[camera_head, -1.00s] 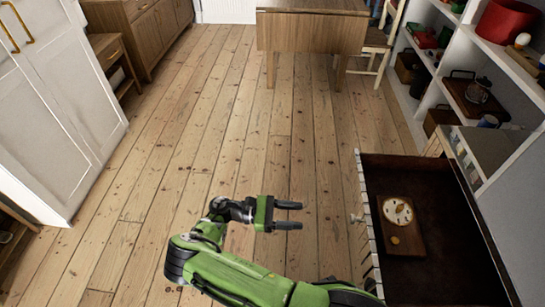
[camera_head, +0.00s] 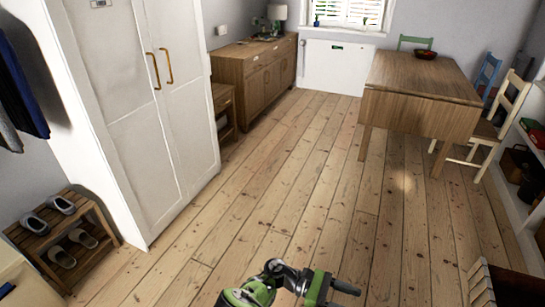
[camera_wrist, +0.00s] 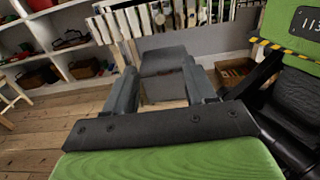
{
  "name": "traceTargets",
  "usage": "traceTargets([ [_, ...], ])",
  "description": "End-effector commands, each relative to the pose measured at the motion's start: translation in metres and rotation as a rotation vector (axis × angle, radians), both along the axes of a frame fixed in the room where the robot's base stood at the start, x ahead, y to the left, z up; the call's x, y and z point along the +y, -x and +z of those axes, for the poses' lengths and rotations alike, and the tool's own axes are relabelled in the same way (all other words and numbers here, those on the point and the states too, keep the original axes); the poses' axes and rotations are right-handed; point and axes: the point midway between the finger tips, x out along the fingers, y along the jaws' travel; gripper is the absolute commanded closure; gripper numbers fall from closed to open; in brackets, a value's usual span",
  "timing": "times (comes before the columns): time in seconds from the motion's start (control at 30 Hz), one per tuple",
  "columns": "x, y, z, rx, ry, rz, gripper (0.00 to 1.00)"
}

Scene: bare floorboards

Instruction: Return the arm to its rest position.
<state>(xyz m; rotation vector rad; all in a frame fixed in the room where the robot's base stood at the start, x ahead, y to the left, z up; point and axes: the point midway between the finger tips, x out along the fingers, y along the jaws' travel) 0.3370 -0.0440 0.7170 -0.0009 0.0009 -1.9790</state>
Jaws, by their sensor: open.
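My green arm with its dark gripper (camera_head: 343,294) shows at the bottom edge of the head view, above the floorboards. Its fingers point to the right, and the lower part is cut off by the frame. In the wrist view my gripper (camera_wrist: 160,85) has its two dark fingers apart, with nothing held between them. Most of the arm is out of the head view.
A white wardrobe (camera_head: 150,110) and a shoe rack (camera_head: 65,240) stand left. A wooden sideboard (camera_head: 258,75) is behind. A wooden table (camera_head: 420,95) with chairs stands back right, near shelves (camera_head: 515,195). The middle floor (camera_head: 300,185) is clear.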

Motion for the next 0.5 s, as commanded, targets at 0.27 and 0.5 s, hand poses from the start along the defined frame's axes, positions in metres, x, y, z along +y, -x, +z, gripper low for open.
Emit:
traceTargets([
  [0.27, -0.001, 0.000, 0.020, -0.060, -0.070, -0.055, 0.45],
  [0.5, -0.002, 0.001, 0.048, -0.150, -0.170, -0.131, 0.45],
])
